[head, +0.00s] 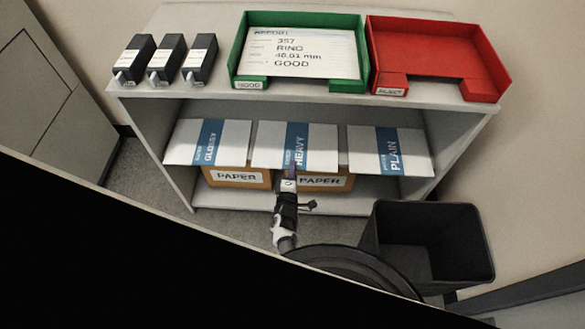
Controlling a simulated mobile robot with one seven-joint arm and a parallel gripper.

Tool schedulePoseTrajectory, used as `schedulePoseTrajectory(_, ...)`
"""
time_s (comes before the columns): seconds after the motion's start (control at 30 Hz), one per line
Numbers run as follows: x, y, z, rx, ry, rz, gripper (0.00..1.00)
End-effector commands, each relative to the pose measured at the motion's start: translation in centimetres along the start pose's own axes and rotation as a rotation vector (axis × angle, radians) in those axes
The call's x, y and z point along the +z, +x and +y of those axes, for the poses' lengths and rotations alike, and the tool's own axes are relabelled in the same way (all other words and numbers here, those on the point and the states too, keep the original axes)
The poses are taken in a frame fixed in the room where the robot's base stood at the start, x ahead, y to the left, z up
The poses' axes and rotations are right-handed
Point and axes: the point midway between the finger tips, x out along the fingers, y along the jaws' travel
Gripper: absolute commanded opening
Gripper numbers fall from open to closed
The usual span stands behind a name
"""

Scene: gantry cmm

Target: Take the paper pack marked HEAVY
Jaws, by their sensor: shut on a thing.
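The paper pack marked HEAVY (266,147) is the middle one of three white packs with blue bands, in the open front of the shelf unit. My gripper (289,174) is at the near edge of this pack, over its blue band, and is shut on it. The fingertips are small in the picture and partly hidden against the band. The GLOSSY pack (180,142) lies to the left and the PLAIN pack (362,150) to the right, both close beside it.
Boxes labelled PAPER (238,178) stand under the packs. The shelf top (215,92) holds black cartons (168,58), a green GOOD tray (362,55) with a report sheet (300,52), and a red REJECT tray (440,45). A black bin (462,240) stands at the lower right.

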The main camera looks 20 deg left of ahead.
Motion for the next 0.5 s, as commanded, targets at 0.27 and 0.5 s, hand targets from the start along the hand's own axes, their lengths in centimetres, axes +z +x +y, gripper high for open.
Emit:
schedulePoseTrajectory(0.27,0.0,-0.2,1.8,-0.01,-0.001,0.003,0.0)
schedulePoseTrajectory(0.5,0.0,-0.1,2.2,-0.006,-0.001,0.001,0.0)
